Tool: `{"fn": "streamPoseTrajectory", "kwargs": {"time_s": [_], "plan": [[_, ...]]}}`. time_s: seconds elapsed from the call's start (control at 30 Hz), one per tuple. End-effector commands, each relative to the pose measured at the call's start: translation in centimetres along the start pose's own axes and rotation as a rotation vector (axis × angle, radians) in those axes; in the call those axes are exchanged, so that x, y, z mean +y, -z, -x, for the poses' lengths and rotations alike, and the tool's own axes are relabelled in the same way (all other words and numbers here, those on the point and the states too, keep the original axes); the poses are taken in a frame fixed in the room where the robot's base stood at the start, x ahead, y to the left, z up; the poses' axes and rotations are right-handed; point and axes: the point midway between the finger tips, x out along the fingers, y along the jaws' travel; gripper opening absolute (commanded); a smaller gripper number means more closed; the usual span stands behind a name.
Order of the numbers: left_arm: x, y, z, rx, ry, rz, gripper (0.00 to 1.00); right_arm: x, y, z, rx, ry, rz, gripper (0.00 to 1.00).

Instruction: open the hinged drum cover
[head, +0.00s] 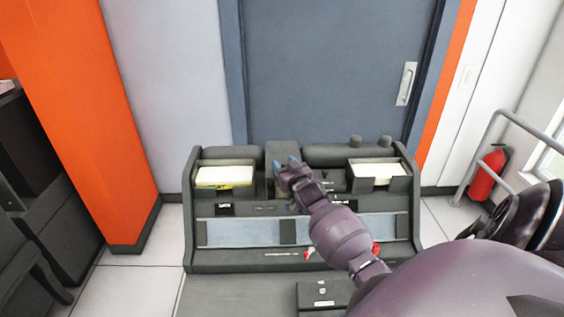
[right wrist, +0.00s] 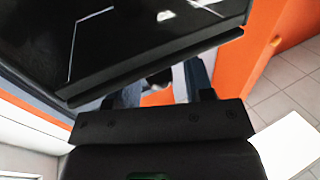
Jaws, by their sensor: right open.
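The keypunch machine (head: 350,260) stands before me, dark grey. A dark block (head: 279,150) rises at its top middle, between two card trays; I take it for the drum cover, but cannot tell its hinge or whether it is open. My right gripper (head: 286,165) is at the front of this block, its bluish fingertips overlapping it. In the right wrist view, the gripper (right wrist: 160,85) shows two spread fingers with no object clearly held. A large dark panel (right wrist: 150,35) with thin white lines lies close to the fingers and partly hides them. Contact cannot be told. My left gripper is out of view.
Card stacks lie in the left tray (head: 224,176) and right tray (head: 376,171). A small dark box (head: 322,295) sits on the desk in front. An orange pillar (head: 85,120) stands left. A grey rail (head: 487,130) and red extinguisher (head: 487,176) stand right.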

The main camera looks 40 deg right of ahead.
Motion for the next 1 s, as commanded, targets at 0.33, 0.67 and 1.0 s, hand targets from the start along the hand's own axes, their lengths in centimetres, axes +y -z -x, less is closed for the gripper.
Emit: {"fn": "streamPoseTrajectory", "kwargs": {"time_s": [0.33,0.67,1.0], "plan": [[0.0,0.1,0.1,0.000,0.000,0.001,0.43,0.0,0.0,-1.9,0.000,0.000,0.000,0.48],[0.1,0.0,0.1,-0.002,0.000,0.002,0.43,0.0,0.0,-1.9,0.000,0.000,0.000,0.32],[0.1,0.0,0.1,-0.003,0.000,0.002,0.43,0.0,0.0,-1.9,0.000,0.000,0.000,0.00]]}}
